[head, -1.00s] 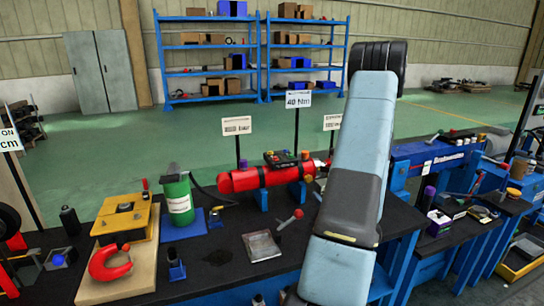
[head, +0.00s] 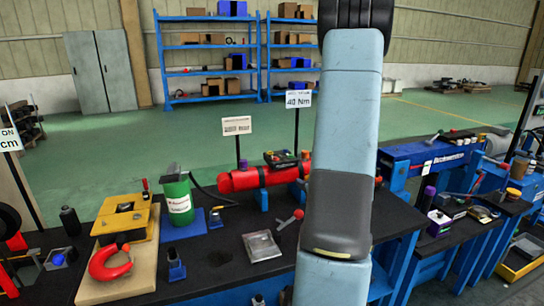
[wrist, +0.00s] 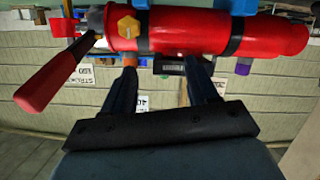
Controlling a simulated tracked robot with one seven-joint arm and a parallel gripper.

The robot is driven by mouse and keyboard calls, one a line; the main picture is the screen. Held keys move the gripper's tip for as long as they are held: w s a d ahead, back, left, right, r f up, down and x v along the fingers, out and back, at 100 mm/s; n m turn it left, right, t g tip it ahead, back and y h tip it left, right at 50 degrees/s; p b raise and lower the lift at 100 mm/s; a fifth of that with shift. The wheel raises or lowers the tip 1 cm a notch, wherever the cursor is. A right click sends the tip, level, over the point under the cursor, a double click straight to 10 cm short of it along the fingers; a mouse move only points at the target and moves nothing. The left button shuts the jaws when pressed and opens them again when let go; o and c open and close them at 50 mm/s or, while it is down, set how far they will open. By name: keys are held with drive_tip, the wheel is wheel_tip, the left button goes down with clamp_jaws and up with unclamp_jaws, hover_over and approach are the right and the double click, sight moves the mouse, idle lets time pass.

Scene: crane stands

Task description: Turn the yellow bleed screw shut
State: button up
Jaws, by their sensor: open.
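A red cylinder (wrist: 200,28) lies across the top of the wrist view. A yellow knob, which looks like the bleed screw (wrist: 128,27), sticks out of its near side towards the left. My gripper (wrist: 165,72) is open and empty, with its two dark fingers apart. The fingertips end just below the cylinder in the picture, and the left one lies under the yellow knob, apart from it. In the head view the red cylinder (head: 240,181) lies on the bench. My arm hides its right end, my gripper and the yellow knob there.
A red lever handle (wrist: 52,90) juts out left of the knob in the wrist view. A purple cap (wrist: 243,66) and a smaller orange cap (head: 306,154) show by the cylinder. A green canister (head: 178,193) and yellow box (head: 125,218) stand further left on the bench.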

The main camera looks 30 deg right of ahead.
drive_tip(key=s+a+r+g, duration=0.1)
drive_tip(key=a+r+g, duration=0.4)
drive_tip(key=a+r, duration=0.9)
drive_tip(key=shift+s+a+m, duration=0.2)
drive_tip(key=shift+a+m, duration=0.1)
drive_tip(key=shift+a, duration=0.75)
drive_tip(key=s+a+r+g+y, duration=0.2)
drive_tip(key=s+a+r, duration=0.1)
drive_tip(key=s+a, duration=0.5)
drive_tip(key=s+a+r+g+y, duration=0.1)
drive_tip(key=s+a+r, duration=0.2)
drive_tip(key=s+a, duration=0.6)
drive_tip(key=shift+s+a+r+n+g+y, duration=0.15)
drive_tip(key=shift+s+r+n+g+y, duration=0.05)
drive_tip(key=shift+s+n+g+y, duration=0.25)
